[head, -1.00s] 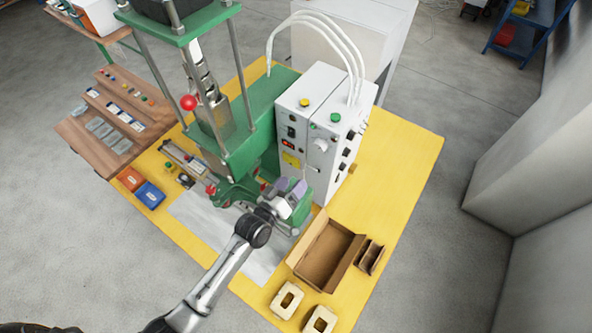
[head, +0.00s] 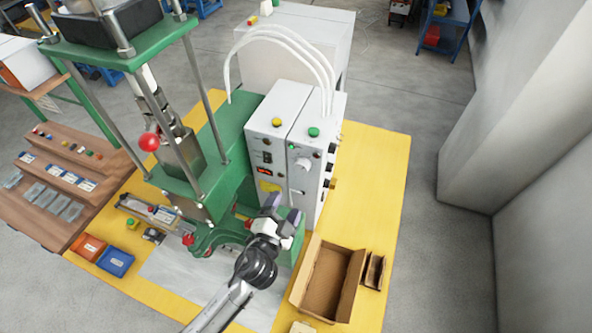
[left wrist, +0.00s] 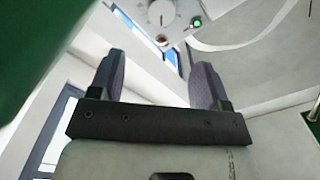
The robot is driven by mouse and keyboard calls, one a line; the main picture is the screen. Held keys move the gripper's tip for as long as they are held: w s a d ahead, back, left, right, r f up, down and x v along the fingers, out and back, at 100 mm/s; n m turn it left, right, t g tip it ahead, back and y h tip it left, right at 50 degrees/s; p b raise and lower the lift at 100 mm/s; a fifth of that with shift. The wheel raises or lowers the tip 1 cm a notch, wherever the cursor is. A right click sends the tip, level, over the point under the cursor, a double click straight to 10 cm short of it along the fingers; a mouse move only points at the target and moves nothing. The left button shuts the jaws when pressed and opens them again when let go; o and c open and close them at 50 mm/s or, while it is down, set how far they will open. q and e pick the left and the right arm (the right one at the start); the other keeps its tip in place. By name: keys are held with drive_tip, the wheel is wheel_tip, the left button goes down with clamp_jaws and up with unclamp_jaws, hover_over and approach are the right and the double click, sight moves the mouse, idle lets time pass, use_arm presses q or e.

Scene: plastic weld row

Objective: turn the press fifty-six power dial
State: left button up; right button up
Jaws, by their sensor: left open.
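The power dial is a round white knob (head: 303,163) on the front of the right-hand half of the white control box (head: 317,185). It shows in the left wrist view as a white dial (left wrist: 160,14) with a dark pointer line, at the top edge. My left gripper (head: 283,209) is in front of the box, below the dial and apart from it. In the left wrist view its two fingers (left wrist: 161,75) stand wide apart with nothing between them. My right gripper is not in view.
A green lamp (left wrist: 197,21) sits beside the dial. The green press frame (head: 235,150) stands close on the left. White hoses (head: 300,42) arch above the control box.

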sight(301, 169)
use_arm(q)
drive_tip(key=x, duration=1.3)
drive_tip(key=c, duration=0.9)
drive_tip(key=shift+m, duration=1.6)
drive_tip(key=o, duration=0.9)
drive_tip(key=shift+s, duration=0.1)
drive_tip(key=v, duration=1.3)
drive_tip(key=shift+s+a, duration=0.2)
drive_tip(key=shift+s, duration=0.1)
